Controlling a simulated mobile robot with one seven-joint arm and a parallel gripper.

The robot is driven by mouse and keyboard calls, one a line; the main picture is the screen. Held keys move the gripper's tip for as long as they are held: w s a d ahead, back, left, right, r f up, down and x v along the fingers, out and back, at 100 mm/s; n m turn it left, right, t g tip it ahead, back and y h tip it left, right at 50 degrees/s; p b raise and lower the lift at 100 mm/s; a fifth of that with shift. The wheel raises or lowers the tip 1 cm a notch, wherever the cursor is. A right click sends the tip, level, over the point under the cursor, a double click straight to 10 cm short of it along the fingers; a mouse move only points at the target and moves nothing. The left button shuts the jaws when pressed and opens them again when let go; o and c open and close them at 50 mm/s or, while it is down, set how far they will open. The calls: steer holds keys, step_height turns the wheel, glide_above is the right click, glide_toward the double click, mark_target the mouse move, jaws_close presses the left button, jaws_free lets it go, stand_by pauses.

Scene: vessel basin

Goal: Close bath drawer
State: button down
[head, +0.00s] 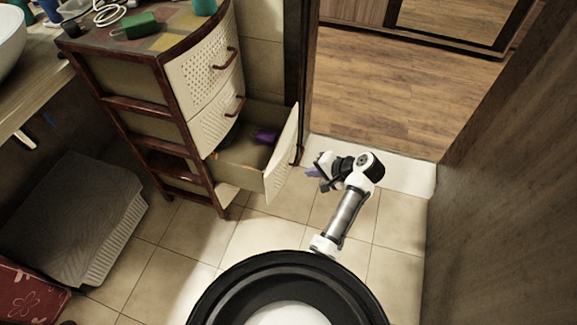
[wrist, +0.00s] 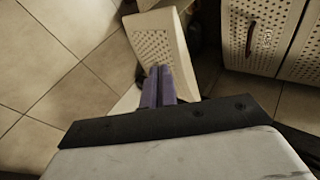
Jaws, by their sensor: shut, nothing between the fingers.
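The bath drawer (head: 283,155) is pulled out of the dark-red-framed cabinet (head: 160,95), below two shut drawers. Its cream front panel faces right, and a purple item (head: 266,137) lies inside. My gripper (head: 311,173) is just right of the drawer front, with its purple fingers shut and empty. In the wrist view the fingers (wrist: 158,86) point at the perforated drawer front (wrist: 162,45) and overlap its lower part. I cannot tell whether they touch it. The drawer's handle shows only partly, at the panel's edge in the head view.
A wooden door or wall panel (head: 505,190) stands on the right. A white threshold (head: 400,178) and a doorway to a wood floor lie behind my arm. Tiled floor (head: 260,235) is clear before the drawer.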

glide_toward(275, 169)
step_height(275, 169, down, 4)
steer(key=shift+w+a+p, duration=0.4)
steer(key=shift+w+a, duration=0.2)
steer(key=shift+a, duration=0.3)
steer(key=shift+w+a+p, duration=0.4)
steer(key=shift+w+a, duration=0.2)
steer(key=shift+a, duration=0.25)
steer(key=shift+a, duration=0.1)
steer(key=w+a+b, duration=0.1)
steer(key=w+a, duration=0.2)
steer(key=a, duration=0.6)
steer(key=w+a, duration=0.3)
steer(key=a, duration=0.6)
steer(key=shift+b, duration=0.35)
